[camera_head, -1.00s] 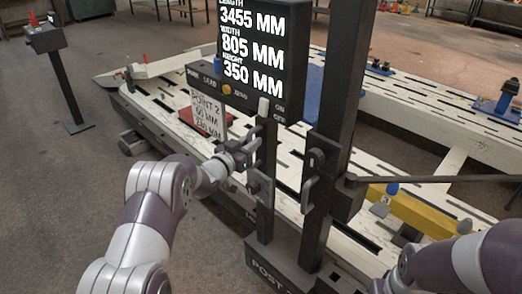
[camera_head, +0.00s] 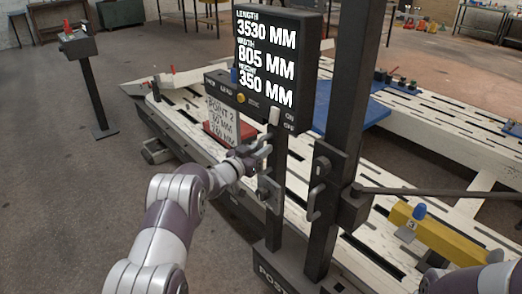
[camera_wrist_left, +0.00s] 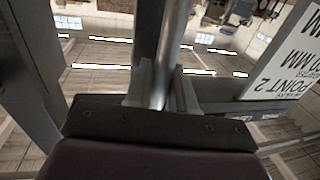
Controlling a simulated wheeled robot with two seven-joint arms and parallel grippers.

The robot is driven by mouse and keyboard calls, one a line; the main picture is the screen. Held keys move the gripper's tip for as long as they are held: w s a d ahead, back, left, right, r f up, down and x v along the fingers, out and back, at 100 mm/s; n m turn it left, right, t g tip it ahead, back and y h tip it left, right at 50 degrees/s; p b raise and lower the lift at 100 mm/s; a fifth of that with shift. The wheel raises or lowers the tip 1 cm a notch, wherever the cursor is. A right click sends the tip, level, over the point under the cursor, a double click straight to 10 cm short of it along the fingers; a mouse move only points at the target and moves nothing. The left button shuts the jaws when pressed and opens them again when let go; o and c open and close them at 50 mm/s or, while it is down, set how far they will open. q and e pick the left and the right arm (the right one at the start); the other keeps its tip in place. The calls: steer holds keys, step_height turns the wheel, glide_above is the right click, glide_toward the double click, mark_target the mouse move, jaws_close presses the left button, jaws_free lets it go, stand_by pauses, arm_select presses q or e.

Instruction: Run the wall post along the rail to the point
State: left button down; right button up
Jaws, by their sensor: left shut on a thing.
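The wall post (camera_head: 338,120) is a tall dark upright with a base lettered POST at the bottom of the head view. Its display (camera_head: 275,60) reads length 3530 mm, width 805 mm, height 350 mm. My left gripper (camera_head: 260,152) is shut on the post's grey handle (camera_head: 273,148), below the display. In the left wrist view the fingers (camera_wrist_left: 162,90) close around the upright metal handle (camera_wrist_left: 176,35). The white POINT 2 card (camera_head: 222,122) stands on the bench just left of the post, partly hidden by the display's switch box. My right gripper is out of view.
The pale slotted frame bench (camera_head: 375,155) runs behind the post. A dark bar (camera_head: 430,192) reaches right from the post. A yellow block (camera_head: 430,228) with a blue knob lies at right. A dark stand (camera_head: 92,90) is at far left; floor between is clear.

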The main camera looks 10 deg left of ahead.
arm_select(q)
steer(key=c, duration=1.1)
jaws_free()
steer(key=shift+s, duration=0.1)
steer(key=v, duration=1.2)
steer(key=shift+s, duration=0.25)
steer(key=shift+a, duration=0.15)
